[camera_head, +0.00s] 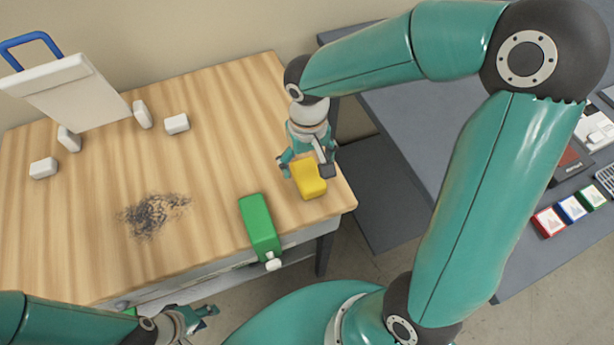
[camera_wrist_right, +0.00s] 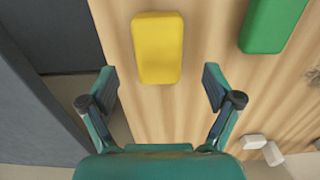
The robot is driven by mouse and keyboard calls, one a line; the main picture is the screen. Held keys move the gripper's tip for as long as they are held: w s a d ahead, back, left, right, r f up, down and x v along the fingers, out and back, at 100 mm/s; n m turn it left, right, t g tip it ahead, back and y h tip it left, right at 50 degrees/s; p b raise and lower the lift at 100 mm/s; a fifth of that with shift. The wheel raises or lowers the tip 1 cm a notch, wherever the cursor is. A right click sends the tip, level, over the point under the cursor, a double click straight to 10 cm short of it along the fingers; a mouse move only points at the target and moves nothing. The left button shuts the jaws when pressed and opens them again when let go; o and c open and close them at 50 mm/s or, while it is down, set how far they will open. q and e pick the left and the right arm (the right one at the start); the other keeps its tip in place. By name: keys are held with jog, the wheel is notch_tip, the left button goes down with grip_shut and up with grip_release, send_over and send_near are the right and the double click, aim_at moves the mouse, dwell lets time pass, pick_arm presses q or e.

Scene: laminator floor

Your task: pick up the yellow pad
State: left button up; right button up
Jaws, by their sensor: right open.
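The yellow pad (camera_head: 308,180) lies on the wooden table near its right edge. In the right wrist view the yellow pad (camera_wrist_right: 158,48) sits ahead of the fingers, roughly centred between them. My right gripper (camera_head: 309,165) is over the table at the pad, its fingers apart and nothing held; it also shows in the right wrist view (camera_wrist_right: 160,88). The head view hides part of the pad's far side behind the gripper. My left gripper (camera_head: 207,314) is low at the front, off the table's near edge; its finger gap is too small to judge.
A green bottle (camera_head: 259,226) lies left of the pad, also in the wrist view (camera_wrist_right: 272,20). White blocks (camera_head: 177,124) and a white board with a blue handle (camera_head: 68,92) are at the back left. A dark smudge (camera_head: 152,213) marks the table (camera_head: 215,90). A grey bench (camera_head: 400,125) stands right.

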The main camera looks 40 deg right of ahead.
aim_at(308, 174)
jog(key=shift+w+d+f, duration=0.1)
jog(key=shift+f, duration=2.85)
jog(key=shift+c, duration=0.2)
jog(key=c, duration=1.2)
jog(key=shift+r, duration=0.1)
notch_tip(308, 174, up, 20)
jog(key=p, duration=0.1)
